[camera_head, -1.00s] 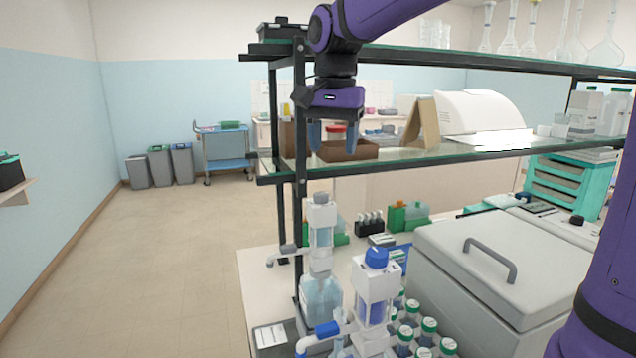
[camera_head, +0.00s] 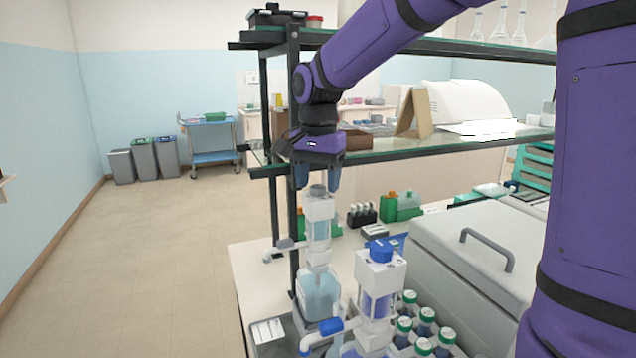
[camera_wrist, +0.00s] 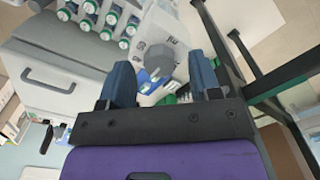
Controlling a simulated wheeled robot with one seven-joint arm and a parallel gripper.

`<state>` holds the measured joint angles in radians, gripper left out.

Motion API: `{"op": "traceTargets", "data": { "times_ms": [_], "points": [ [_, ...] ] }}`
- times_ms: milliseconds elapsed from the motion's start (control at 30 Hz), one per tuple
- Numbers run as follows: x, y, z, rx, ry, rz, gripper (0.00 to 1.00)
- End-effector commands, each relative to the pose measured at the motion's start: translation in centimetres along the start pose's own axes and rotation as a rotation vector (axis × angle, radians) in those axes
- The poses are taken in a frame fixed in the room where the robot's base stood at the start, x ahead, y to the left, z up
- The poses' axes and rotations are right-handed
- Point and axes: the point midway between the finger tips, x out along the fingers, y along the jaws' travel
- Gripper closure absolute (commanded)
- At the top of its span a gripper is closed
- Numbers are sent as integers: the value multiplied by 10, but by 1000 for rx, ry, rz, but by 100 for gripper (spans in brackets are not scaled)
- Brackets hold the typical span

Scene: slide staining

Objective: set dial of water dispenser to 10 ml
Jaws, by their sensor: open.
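A bottle-top dispenser with clear liquid (camera_head: 319,293) stands upright on the bench, with a grey round dial (camera_head: 318,191) on top and a white body. I take it for the water dispenser. My gripper (camera_head: 318,184) points down just above it, fingers apart, with the tips about level with the dial. In the wrist view the grey dial (camera_wrist: 160,58) shows between and beyond the two open fingers (camera_wrist: 160,75); I cannot see contact. The dial's scale and its setting are too small to read. A second dispenser with a blue dial (camera_head: 379,249) stands nearer, to the right.
A black-framed shelf (camera_head: 293,150) stands close beside my gripper. Several green-and-white-capped bottles (camera_head: 424,325) stand right of the dispensers, next to a large grey lidded box (camera_head: 480,270). The floor at left (camera_head: 170,270) is clear.

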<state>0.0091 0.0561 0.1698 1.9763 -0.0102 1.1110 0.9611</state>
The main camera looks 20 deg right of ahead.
Motion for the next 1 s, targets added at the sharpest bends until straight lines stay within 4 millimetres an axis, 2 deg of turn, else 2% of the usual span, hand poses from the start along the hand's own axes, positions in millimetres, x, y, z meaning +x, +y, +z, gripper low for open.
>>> {"op": "traceTargets", "data": {
  "times_ms": [133,400,467,633,1000],
  "points": [
    [7,0,0,0,0,-1,43],
    [8,0,0,0,1,-1,43],
    [8,0,0,0,1,-1,54],
    [8,0,0,0,1,-1,92],
    [8,0,0,-49,1,-1,92]
  ]
}}
